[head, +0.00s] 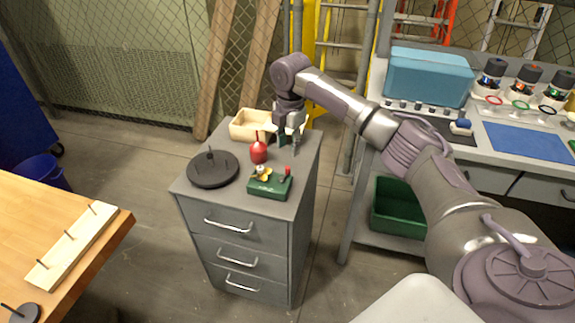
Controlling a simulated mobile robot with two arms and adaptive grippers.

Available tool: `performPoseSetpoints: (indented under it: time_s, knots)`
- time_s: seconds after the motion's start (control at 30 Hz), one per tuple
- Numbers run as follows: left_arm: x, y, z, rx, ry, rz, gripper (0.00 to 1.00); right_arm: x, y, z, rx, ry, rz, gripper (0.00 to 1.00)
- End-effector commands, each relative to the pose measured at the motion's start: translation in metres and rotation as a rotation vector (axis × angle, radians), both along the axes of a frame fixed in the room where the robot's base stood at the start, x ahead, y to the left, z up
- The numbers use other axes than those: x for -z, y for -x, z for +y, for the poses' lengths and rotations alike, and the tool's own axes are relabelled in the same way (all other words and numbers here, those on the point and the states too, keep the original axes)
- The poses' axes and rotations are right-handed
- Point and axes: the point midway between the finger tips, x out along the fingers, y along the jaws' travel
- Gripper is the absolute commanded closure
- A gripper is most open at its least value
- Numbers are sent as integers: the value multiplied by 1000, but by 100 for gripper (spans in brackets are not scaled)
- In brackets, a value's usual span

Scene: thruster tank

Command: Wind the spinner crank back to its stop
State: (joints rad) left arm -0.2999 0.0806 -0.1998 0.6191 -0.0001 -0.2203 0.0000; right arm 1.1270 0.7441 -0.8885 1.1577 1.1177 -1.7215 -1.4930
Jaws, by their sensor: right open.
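A small green box (268,190) sits at the front right of the grey cabinet top. It carries a yellow part (262,173) and a red-knobbed handle (287,171), which looks like the spinner crank. The handle stands upright at the box's right side. My right gripper (289,148) points down over the rear right of the cabinet top, behind the green box and apart from the handle. It is open, with nothing visible between its fingers. My left gripper is out of view.
A red bulb-shaped thing (258,153) stands between the green box and a tan tray (240,131). A black disc with a peg (212,170) lies at the left of the cabinet top. A workbench with a blue case (430,78) stands to the right.

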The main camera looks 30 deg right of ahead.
Motion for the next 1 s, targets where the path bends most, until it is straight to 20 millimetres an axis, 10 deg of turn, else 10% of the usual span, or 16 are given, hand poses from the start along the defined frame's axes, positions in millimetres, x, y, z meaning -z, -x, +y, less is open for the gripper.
performPoseSetpoints:
  time_s: [0.4,0.8,1.0]
  knots:
    - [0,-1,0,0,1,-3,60,73,-3,1,0,1,1,58]
    - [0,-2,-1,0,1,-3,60,81,-3,1,-1,2,-1,58]
    - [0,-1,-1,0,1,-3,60,81,-3,1,-1,2,-1,88]
